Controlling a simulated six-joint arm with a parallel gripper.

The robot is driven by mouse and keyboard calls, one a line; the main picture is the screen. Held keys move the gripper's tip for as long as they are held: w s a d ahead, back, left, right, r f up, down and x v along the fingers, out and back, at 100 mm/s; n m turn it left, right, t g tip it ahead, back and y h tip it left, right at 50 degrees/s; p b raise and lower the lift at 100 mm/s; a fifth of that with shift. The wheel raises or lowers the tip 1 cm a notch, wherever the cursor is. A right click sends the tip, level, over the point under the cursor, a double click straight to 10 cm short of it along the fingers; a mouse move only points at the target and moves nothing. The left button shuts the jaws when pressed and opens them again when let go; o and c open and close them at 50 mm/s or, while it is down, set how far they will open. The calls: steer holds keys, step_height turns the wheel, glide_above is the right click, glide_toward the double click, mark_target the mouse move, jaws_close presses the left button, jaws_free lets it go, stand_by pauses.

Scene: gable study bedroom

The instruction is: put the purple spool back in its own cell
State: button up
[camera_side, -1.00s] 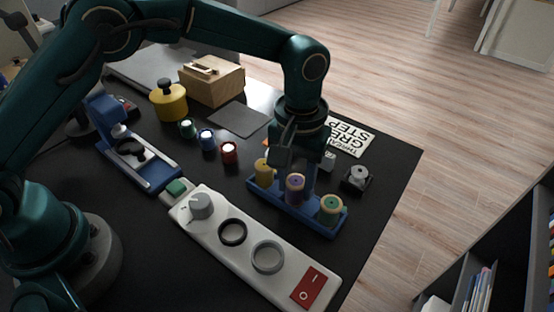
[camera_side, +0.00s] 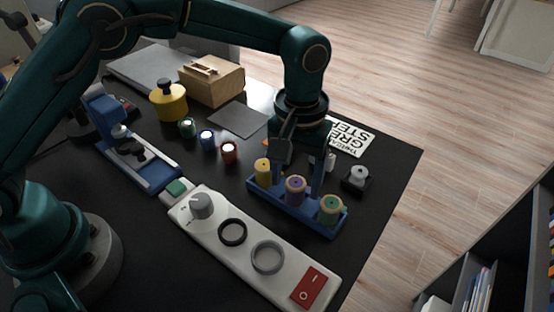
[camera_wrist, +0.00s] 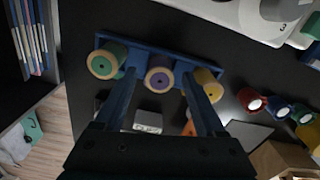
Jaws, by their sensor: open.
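The purple spool (camera_side: 295,190) sits upright in the middle of the blue rack (camera_side: 264,195), between the yellow spool (camera_side: 263,171) and the green spool (camera_side: 330,209). The wrist view shows the purple spool (camera_wrist: 159,81) from above, with the green spool (camera_wrist: 104,64) to its left and the yellow spool (camera_wrist: 208,86) to its right. My gripper (camera_side: 297,181) is open and empty above the rack. In the wrist view my gripper (camera_wrist: 159,78) has one finger on each side of the purple spool, both apart from it. The spool's lower part is hidden.
A white control panel (camera_side: 200,234) with a knob, rings and a red switch lies in front of the rack. A grey-topped part in a black holder (camera_side: 357,177) stands to the right. Small red, blue and green containers (camera_side: 229,152) stand to the left.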

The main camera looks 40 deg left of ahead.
mark_target(295, 182)
steer(key=s+a+r+t, duration=0.1)
steer(key=a+r, duration=0.2)
steer(key=r, duration=0.5)
steer(key=a+r, duration=0.2)
steer(key=r, duration=0.6)
steer(key=s+a+f+m+t, duration=0.1)
steer(key=s+a+f+t, duration=0.1)
steer(key=s+a, duration=0.3)
steer(key=s+a+f+m+t, duration=0.1)
steer(key=s+a+f+t, duration=0.1)
steer(key=s+a, duration=0.4)
steer(key=s, duration=0.3)
steer(key=shift+s+t, duration=0.3)
